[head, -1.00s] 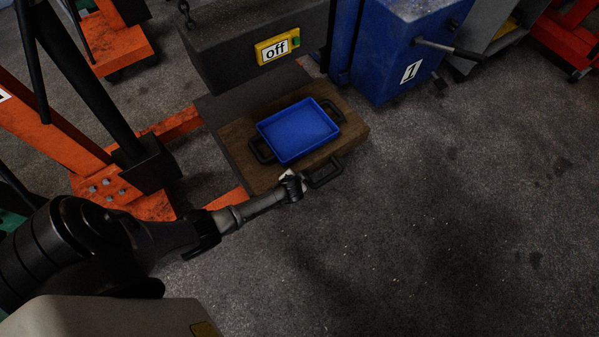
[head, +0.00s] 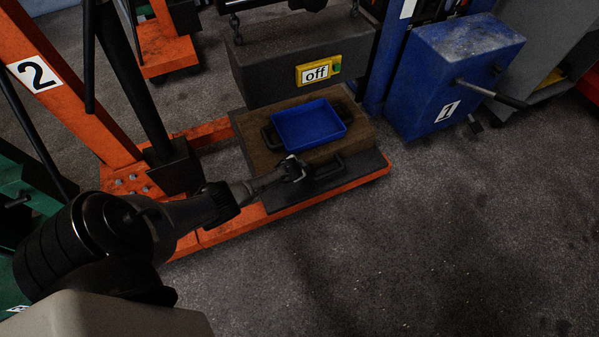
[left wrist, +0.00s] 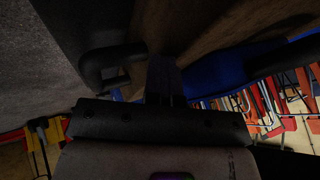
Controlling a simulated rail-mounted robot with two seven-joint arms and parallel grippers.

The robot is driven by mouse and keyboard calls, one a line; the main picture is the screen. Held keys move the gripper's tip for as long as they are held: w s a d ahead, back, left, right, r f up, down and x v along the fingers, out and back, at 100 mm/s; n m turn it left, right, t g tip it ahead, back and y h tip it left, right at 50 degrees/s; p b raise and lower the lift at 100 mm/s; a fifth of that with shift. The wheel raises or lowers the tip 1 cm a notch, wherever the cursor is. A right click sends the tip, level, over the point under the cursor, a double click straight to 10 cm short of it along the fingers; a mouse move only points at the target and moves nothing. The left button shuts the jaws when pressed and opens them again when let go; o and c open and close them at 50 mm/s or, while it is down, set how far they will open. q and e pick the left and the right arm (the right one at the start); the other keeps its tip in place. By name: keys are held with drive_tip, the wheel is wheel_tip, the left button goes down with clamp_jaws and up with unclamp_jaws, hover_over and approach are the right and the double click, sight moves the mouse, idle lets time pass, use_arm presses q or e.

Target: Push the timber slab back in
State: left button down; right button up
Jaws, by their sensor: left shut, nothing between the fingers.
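The timber slab (head: 318,154) is a brown wooden block with black handles. It lies on a dark plate (head: 352,177) borne by the orange trolley frame, with a strip of plate bare in front of it. A shallow, empty blue tray (head: 310,123) sits on the slab. My left gripper (head: 294,168) is shut and empty, at the slab's front edge beside the front handle (head: 329,168). In the left wrist view, the closed fingers (left wrist: 165,78) are close to the wood (left wrist: 165,22), beside the black handle (left wrist: 105,66); contact is unclear. My right gripper is out of view.
A dark block with a yellow "off" label (head: 318,71) hangs on chains behind and above the slab. A blue box marked 1 (head: 460,75) stands to the right, its lever sticking out. An orange frame marked 2 (head: 65,85) stands left. The floor at front right is clear.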

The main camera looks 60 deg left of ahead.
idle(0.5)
use_arm(q)
drive_tip(key=s+d+r+p, duration=0.5)
drive_tip(key=d+r+p, duration=0.3)
drive_tip(key=p, duration=0.2)
idle(0.3)
